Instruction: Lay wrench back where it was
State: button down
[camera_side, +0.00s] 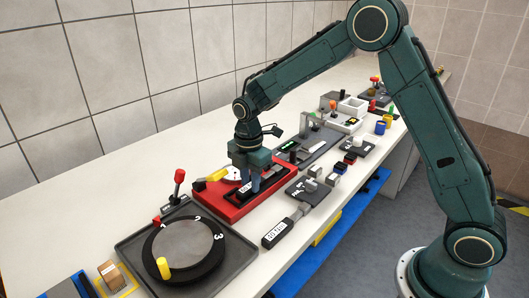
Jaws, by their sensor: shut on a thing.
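A white label (245,188) shows just left of the fingers. A yellow-handled part and a white round piece (232,173) sit at the tray's back left.
A dark tray with a numbered turntable (180,250) and a red-knobbed lever (178,182) stand at the left. A dark plate with a grey block (308,190) is right of the red tray. More fixtures crowd the far bench. Bare bench (60,215) lies along the back wall.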

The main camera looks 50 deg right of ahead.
jog(key=shift+r, duration=2.45)
notch_tip(320, 180, up, 17)
jog(key=s+a, duration=0.5)
jog(key=s, duration=0.3)
jog(key=f, duration=2)
jog(key=shift+w+f, duration=0.25)
jog(key=shift+f, duration=0.1)
jog(key=shift+f, duration=2.05)
jog(key=shift+f, duration=0.15)
